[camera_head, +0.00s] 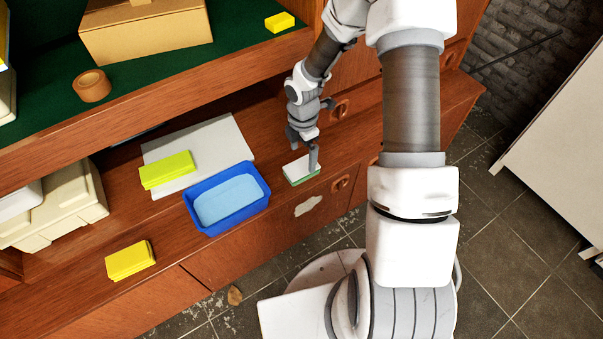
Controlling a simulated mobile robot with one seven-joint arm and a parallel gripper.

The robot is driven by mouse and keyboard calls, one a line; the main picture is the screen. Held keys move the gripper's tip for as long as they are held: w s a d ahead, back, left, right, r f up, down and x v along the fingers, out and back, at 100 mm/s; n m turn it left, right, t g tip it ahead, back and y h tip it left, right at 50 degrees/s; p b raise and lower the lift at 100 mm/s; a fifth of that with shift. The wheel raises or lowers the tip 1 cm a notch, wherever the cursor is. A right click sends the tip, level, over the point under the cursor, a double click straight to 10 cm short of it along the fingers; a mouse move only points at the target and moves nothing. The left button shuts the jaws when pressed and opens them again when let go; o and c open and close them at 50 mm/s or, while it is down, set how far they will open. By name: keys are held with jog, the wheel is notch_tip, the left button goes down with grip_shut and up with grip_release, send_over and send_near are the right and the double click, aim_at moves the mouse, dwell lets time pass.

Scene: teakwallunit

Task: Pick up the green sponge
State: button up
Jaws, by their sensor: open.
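A small block with a pale top and a green lower edge (297,172), which looks like the green sponge, lies on the wooden ledge right of the blue bin. My gripper (303,152) is open and points down just above it. One finger overlaps its right part in the view, and I cannot tell whether it touches. A yellow-green block (167,170) lies farther left on the edge of a grey board.
The blue bin (228,222), light blue inside, stands left of the sponge. A yellow block (130,260) lies front left. The grey board (215,140) lies behind the bin. The green-topped upper shelf (150,75) holds a cardboard box, a tape roll and a yellow block.

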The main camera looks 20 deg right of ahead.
aim_at(304, 165)
jog(key=shift+d+f+b, duration=0.1)
jog(key=shift+f+b, duration=1.4)
jog(key=shift+f, duration=1.45)
jog(key=shift+c, duration=0.3)
jog(key=c, duration=1.3)
jog(key=shift+o, duration=0.2)
jog(key=shift+r, duration=0.1)
notch_tip(304, 165, up, 5)
jog(key=p, duration=0.2)
jog(key=shift+p, duration=0.4)
jog(key=s+d+r+p, duration=0.4)
jog(key=s+d+r, duration=0.2)
jog(key=d, duration=0.3)
jog(key=shift+s, duration=0.8)
